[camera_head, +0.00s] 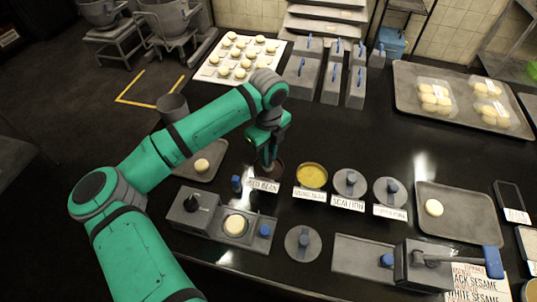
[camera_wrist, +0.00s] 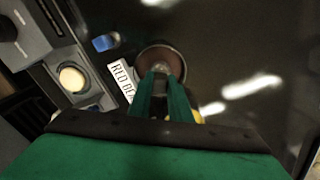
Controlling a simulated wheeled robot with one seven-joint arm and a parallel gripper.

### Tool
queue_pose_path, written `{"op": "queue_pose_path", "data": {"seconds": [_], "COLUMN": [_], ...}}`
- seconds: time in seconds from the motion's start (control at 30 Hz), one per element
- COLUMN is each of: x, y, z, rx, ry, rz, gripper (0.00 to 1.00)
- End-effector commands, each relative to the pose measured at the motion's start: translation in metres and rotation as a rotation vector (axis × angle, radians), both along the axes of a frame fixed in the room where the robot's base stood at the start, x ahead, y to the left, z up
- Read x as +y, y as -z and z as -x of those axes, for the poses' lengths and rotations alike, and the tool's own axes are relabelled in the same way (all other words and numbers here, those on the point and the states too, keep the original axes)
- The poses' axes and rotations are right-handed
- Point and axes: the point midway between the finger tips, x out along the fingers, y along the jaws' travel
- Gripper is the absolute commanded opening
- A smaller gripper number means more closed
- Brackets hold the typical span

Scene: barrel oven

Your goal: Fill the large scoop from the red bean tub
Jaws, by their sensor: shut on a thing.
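The red bean tub (camera_head: 277,170) stands behind its "RED BEAN" label, mostly covered by my gripper in the head view. In the wrist view the tub (camera_wrist: 163,52) is a round opening with a reddish-brown inside. My gripper (camera_head: 268,158) points down over the tub. In the wrist view its green fingers (camera_wrist: 163,82) are close together and reach over the tub's near side. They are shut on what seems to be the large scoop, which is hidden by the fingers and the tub. Whether it holds paste cannot be told.
A blue-handled item (camera_head: 237,183) stands left of the label. A yellow-filled tub (camera_head: 312,176) and lidded tubs (camera_head: 350,182) stand to the right. A press with a dough round (camera_head: 235,225) is in front. A tray with one dough ball (camera_head: 203,166) lies left.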

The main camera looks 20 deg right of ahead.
Motion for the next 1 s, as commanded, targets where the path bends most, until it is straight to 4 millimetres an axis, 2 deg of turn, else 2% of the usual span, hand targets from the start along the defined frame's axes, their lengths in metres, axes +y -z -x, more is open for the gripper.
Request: {"op": "queue_pose_path", "data": {"seconds": [1.0], "x": [0.0001], "y": [0.0089], "z": [-0.0002], "rx": [0.000], "ry": [0.000], "rz": [0.000], "gripper": [0.00]}}
